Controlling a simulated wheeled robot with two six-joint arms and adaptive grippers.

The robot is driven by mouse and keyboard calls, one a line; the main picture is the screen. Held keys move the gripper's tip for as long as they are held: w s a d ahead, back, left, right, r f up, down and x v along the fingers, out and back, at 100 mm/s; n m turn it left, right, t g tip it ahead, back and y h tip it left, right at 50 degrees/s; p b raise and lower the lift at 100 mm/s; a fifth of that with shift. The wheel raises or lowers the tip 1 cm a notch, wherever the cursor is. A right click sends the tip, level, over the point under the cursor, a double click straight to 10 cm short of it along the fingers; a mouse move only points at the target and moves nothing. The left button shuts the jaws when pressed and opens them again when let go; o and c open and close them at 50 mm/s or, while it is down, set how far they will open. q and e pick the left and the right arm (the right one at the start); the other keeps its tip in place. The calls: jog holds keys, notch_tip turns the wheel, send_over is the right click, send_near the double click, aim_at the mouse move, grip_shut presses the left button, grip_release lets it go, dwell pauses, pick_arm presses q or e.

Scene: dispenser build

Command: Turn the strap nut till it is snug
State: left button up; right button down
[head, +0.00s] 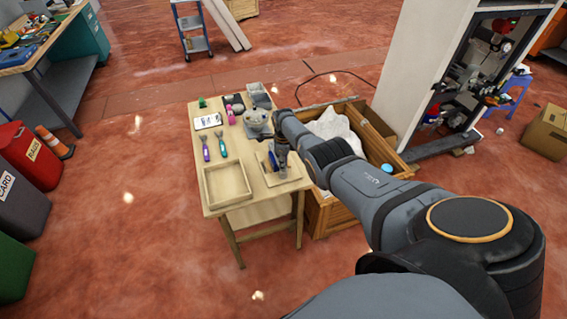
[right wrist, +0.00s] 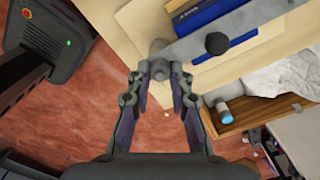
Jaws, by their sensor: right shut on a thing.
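My right gripper (right wrist: 158,76) is at the top centre of the right wrist view, its two fingers on either side of a small grey rounded piece (right wrist: 158,65), which looks like the strap nut. It is shut on that piece. A grey metal strap or bar (right wrist: 245,41) with a black knob (right wrist: 215,43) runs beside it. In the head view my right gripper (head: 282,162) points down over the right part of the wooden table. The nut is too small to tell there, and how tight it is does not show. My left gripper is not in view.
The table (head: 243,211) holds an empty wooden tray (head: 227,184), a purple-handled tool (head: 206,152), a teal-handled tool (head: 222,149) and a grey device (head: 257,120). A wooden crate (head: 325,217) with white material stands close on the right. Open floor lies left of the table.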

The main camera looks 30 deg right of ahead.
jog(key=c, duration=1.2)
grip_release()
jog(key=shift+r, duration=0.15)
notch_tip(320, 180, up, 12)
